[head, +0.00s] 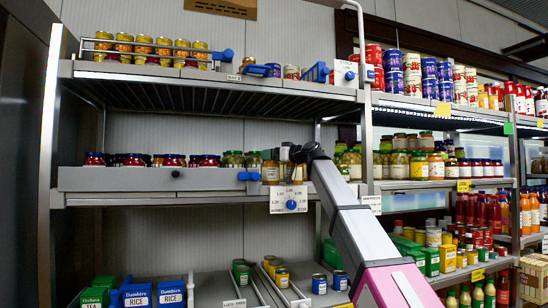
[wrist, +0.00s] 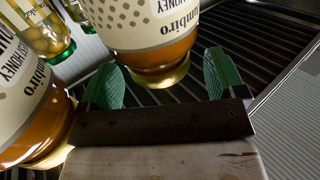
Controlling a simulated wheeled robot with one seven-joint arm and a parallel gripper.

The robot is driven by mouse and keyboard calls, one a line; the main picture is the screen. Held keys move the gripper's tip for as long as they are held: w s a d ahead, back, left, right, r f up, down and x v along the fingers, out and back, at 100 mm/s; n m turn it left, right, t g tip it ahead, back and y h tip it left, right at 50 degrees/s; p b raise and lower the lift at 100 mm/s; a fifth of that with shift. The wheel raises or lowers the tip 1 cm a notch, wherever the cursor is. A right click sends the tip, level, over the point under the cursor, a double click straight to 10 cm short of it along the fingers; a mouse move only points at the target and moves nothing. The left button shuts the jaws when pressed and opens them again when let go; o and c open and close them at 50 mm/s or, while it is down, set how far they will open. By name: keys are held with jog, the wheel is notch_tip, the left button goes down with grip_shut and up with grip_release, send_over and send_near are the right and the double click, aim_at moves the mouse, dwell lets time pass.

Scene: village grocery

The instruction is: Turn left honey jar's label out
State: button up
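Two honey jars with amber honey and cream labels show in the wrist view. The other honey jar (wrist: 30,95) is at the left edge, cut off by the frame, beside the left finger. Both labels partly face the wrist camera, with "HONEY" readable. My gripper is open, with nothing clearly held. In the head view, my gripper (head: 302,155) is at the middle shelf, and a honey jar (head: 270,172) shows just left of it.
A jar of green olives (wrist: 42,28) stands behind the left honey jar. The slatted shelf (wrist: 195,92) is dark. In the head view, a dial card (head: 289,199) hangs at the shelf front below my gripper. Dark red jars (head: 135,160) line the shelf to the left.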

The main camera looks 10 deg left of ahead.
jog(key=shift+d, duration=0.1)
jog(key=v, duration=1)
jog(key=shift+s+d, duration=0.25)
